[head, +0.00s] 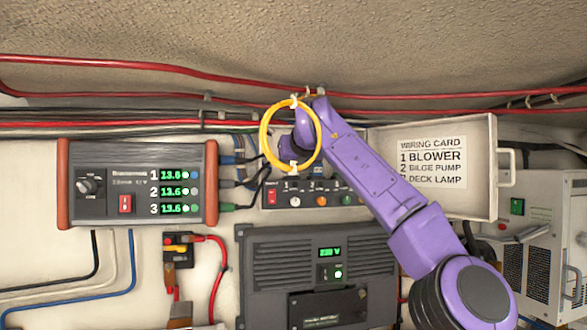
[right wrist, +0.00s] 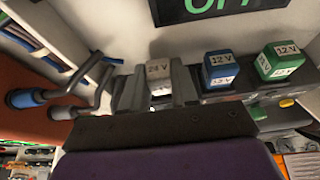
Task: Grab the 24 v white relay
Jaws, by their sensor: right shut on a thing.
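In the right wrist view a white relay (right wrist: 159,84) marked 24 V sits between the two grey fingers of my right gripper (right wrist: 157,88). The fingers are shut on its sides. It stands in line with the other relays on a dark strip. In the head view my purple right arm reaches up from the lower right, behind a yellow cable coil (head: 264,138). My left gripper is not in view.
Beside the held relay stand a blue 12 V relay (right wrist: 220,69) and a green 12 V relay (right wrist: 279,62). Cables with a blue connector (right wrist: 25,98) lie to the left. A switch panel (head: 272,197), an open wiring card door (head: 475,150) and a power unit (head: 140,185) surround my arm.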

